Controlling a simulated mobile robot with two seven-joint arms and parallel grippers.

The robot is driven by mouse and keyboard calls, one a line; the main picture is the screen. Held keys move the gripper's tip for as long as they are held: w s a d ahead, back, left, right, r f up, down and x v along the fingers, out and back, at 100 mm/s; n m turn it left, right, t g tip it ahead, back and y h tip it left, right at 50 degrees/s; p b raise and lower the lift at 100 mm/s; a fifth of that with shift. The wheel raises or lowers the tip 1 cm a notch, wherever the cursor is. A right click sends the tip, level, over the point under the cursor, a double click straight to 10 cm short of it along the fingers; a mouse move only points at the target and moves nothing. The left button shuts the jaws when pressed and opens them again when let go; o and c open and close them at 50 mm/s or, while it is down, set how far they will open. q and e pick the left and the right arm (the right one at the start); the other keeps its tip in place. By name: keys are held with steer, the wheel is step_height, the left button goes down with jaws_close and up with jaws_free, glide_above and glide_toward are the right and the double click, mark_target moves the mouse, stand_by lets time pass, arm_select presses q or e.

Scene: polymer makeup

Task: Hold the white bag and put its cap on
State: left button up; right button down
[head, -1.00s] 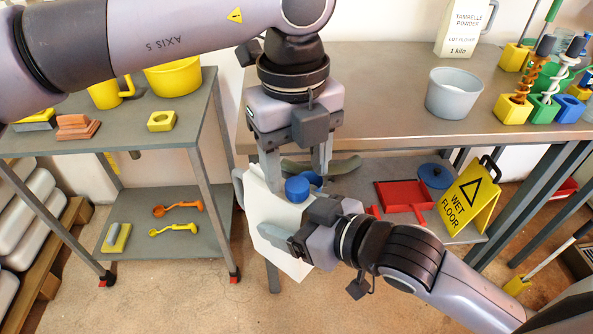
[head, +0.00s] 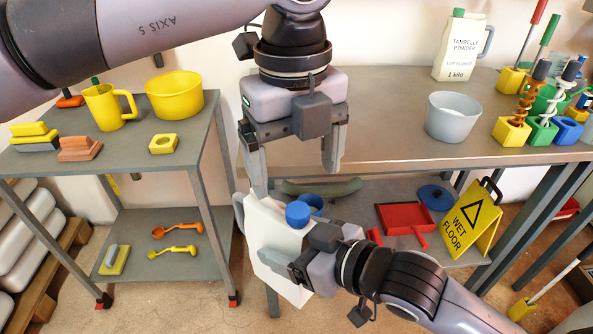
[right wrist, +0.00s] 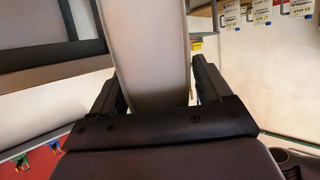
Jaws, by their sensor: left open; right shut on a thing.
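The white bag (head: 268,232) stands up, slightly tilted, in front of the bench. A grey handle (head: 238,213) shows at its left side. A round blue cap (head: 298,214) is at the bag's upper right edge; I cannot tell whether it is seated. My right gripper (head: 306,256) is shut on the bag's lower right side. In the right wrist view a pale, smooth part of the bag (right wrist: 152,50) is between the right gripper's fingers (right wrist: 158,90). My left gripper (head: 294,178) is open and empty above the cap, its fingers wide apart.
A blue round thing (head: 314,202) shows just behind the cap. The bench (head: 385,135) behind carries a grey pot (head: 453,118) and a powder carton (head: 460,48). A yellow wet floor sign (head: 473,215) and red dustpan (head: 405,222) are to the right. A side table (head: 120,145) is left.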

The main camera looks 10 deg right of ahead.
arm_select(q)
step_height(320, 180, up, 10)
stand_by(0.3)
stand_by(0.5)
